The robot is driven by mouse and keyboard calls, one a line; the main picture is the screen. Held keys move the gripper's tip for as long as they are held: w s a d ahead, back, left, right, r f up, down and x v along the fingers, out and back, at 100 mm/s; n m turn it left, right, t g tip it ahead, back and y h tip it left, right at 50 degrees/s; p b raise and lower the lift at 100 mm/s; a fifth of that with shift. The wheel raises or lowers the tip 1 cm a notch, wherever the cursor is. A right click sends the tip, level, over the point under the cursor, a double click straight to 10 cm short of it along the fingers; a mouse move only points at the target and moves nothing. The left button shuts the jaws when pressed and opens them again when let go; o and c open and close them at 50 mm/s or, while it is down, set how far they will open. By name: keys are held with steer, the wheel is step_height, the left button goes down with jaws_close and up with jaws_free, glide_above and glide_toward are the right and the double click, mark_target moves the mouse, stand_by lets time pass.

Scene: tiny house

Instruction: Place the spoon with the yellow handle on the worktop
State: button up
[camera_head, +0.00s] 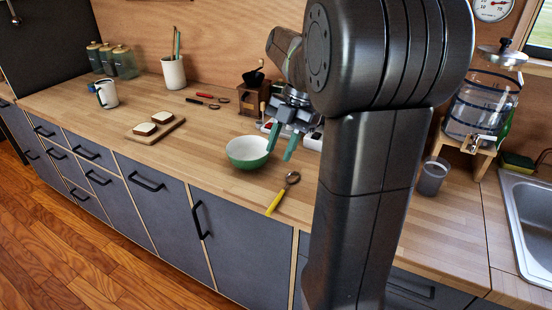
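The spoon with the yellow handle (276,203) lies on the wooden worktop (225,205), near its front edge. Its handle points toward the edge and its dark bowl end points back. My gripper (281,155) is above the worktop, behind the spoon and apart from it. Its two green fingers are spread with a gap between them, and nothing shows between them. The left finger overlaps the right rim of a green and white bowl (245,153) in the picture; I cannot tell whether they touch.
Two other spoons (207,97) lie farther back. A board with bread slices (155,129), a white mug (107,93), a utensil pot (174,73) and a coffee grinder (252,92) stand on the worktop. A cup (432,177), a water dispenser (482,105) and a sink (530,215) are right.

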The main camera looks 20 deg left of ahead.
steer(key=v, duration=0.7)
steer(key=shift+r, duration=0.3)
